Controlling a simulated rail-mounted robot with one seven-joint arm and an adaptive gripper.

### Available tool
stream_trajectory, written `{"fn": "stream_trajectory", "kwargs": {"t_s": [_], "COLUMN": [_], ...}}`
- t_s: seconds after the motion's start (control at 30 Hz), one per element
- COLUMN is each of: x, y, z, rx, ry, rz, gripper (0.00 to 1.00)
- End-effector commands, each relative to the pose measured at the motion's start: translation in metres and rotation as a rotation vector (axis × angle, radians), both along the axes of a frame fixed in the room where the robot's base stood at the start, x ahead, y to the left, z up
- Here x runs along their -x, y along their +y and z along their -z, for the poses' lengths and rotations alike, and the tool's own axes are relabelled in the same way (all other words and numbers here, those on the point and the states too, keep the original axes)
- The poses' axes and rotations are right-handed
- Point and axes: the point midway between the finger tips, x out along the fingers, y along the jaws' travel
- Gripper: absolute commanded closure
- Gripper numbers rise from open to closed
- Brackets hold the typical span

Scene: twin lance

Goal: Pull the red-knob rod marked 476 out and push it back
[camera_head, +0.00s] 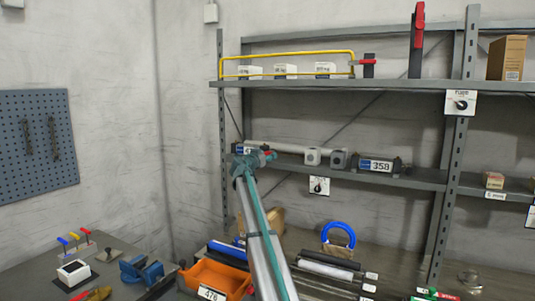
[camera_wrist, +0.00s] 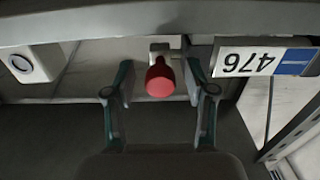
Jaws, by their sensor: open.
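The red knob (camera_wrist: 160,79) is between the two fingers of my gripper (camera_wrist: 158,70) in the wrist view. The fingers are open, with a visible gap on each side of the knob. The knob sits at the end of its rod, whose shaft is mostly hidden behind it. The label 476 (camera_wrist: 250,62) is beside the knob and appears upside down. In the head view my gripper (camera_head: 256,158) is at the left end of the middle shelf and partly covers the 476 label (camera_head: 240,150). A bit of red (camera_head: 268,154) shows at the gripper.
A unit labelled 358 (camera_head: 377,165) sits farther right on the middle shelf (camera_head: 425,182). A white block (camera_wrist: 35,62) stands near the knob. An orange bin (camera_head: 232,277), also marked 476, is on the bench below. A shelf upright (camera_head: 225,110) is close on the left.

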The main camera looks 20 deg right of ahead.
Motion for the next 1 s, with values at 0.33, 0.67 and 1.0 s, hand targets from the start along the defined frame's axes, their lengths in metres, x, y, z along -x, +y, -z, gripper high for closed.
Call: {"fn": "stream_trajectory", "kwargs": {"t_s": [0.33, 0.67, 1.0], "x": [-0.0044, -0.0043, -0.004], "y": [-0.0054, -0.0051, -0.002], "z": [0.0003, 0.0002, 0.0012], "rx": [0.0, 0.0, 0.0], "ry": [0.0, 0.0, 0.0], "rz": [0.0, -0.001, -0.004], "gripper": [0.45, 0.96, 1.0]}}
